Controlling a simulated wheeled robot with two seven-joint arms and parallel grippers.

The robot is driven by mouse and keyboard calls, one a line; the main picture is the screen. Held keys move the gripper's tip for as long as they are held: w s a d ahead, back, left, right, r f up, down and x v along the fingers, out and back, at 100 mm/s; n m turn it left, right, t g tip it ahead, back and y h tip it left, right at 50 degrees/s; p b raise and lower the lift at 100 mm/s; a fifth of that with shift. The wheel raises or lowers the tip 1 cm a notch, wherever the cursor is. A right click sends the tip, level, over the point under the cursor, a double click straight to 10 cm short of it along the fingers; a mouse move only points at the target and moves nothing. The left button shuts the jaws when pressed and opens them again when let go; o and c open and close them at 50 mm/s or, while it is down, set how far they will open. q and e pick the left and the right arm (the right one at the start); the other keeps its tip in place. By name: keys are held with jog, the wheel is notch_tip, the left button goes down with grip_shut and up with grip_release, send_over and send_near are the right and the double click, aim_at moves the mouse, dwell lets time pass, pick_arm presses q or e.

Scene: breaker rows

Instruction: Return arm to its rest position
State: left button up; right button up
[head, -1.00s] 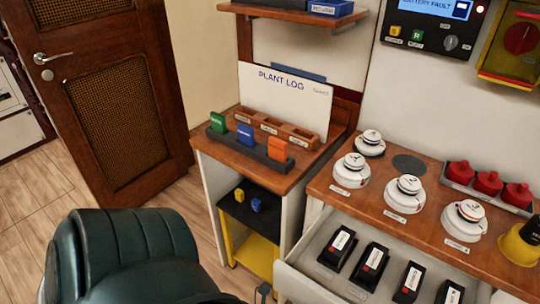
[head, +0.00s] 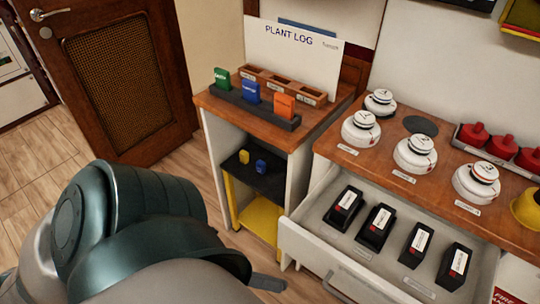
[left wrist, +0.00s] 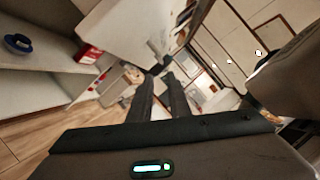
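My left arm, grey and dark teal, fills the lower left of the head view. A dark part of my left gripper (head: 268,283) shows past it, in front of the open drawer's left side. In the left wrist view, the two dark fingers of my left gripper (left wrist: 160,77) stand apart with a narrow gap and nothing between them. They point toward blurred white furniture and floor. My right arm and gripper are not in view.
The open drawer (head: 355,277) holds several black modules and juts out close right of my left gripper. White round detectors (head: 415,153) stand on the wooden counter above. A small cabinet (head: 214,150) stands behind. Wood floor (head: 50,140) is clear at left.

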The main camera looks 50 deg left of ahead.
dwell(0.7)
pick_arm(q)
jog(key=w+a+f+n+t+y+p, duration=0.1)
jog(key=w+a+f+n+y, duration=0.1)
jog(key=w+f+n+y, duration=0.7)
jog(key=w+a+f+n+t+y+p, duration=0.15)
jog(key=f+n+y, duration=0.35)
jog(key=f+n, duration=0.85)
jog(key=s+d+f+n+g+p, duration=0.1)
jog(key=s+d+f+n+g, duration=0.2)
jog(key=f, duration=0.6)
jog(key=s+d+f+n+g+y, duration=0.1)
jog(key=s+d+f+n+g, duration=0.2)
jog(key=d+f+n+g, duration=0.3)
notch_tip(320, 180, down, 3)
jog(key=shift+d+r+n+y+p, duration=0.1)
jog(key=shift+d+n+y+p, duration=0.25)
jog(key=shift+n, duration=0.5)
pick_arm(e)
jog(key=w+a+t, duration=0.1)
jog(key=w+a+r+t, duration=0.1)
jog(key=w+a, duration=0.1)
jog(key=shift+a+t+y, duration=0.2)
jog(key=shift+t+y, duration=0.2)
pick_arm(q)
jog(key=shift+a, duration=0.1)
